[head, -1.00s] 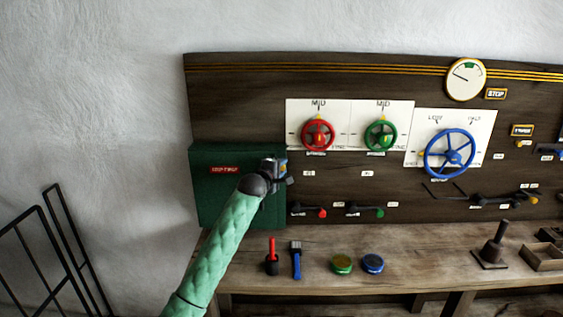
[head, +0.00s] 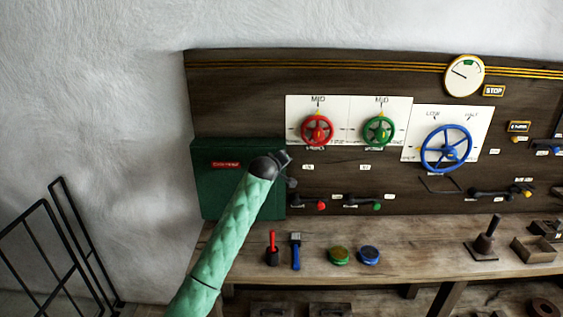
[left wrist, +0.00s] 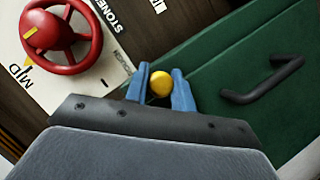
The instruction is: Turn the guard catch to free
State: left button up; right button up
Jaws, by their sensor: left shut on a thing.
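The dark green guard box (head: 222,188) with a red label stands at the left end of the wooden panel; its dark handle (left wrist: 262,80) shows in the left wrist view. My left gripper (head: 286,157) is at the box's upper right edge. In the left wrist view its blue fingers (left wrist: 161,92) are shut on a yellow knob (left wrist: 161,82), which appears to be the guard catch, at the border of the green guard and the dark panel. The rest of the catch is hidden behind the gripper. My right gripper is not in view.
A red handwheel (head: 317,130), a green handwheel (head: 379,131) and a larger blue wheel (head: 446,149) are on the panel to the right. Small levers (head: 362,203) are below. Tools and two round tins (head: 339,256) lie on the bench. A black railing (head: 45,245) stands left.

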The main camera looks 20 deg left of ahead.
pick_arm(q)
jog(key=shift+f, duration=0.15)
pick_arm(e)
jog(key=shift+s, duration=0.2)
pick_arm(q)
jog(key=o, duration=0.7)
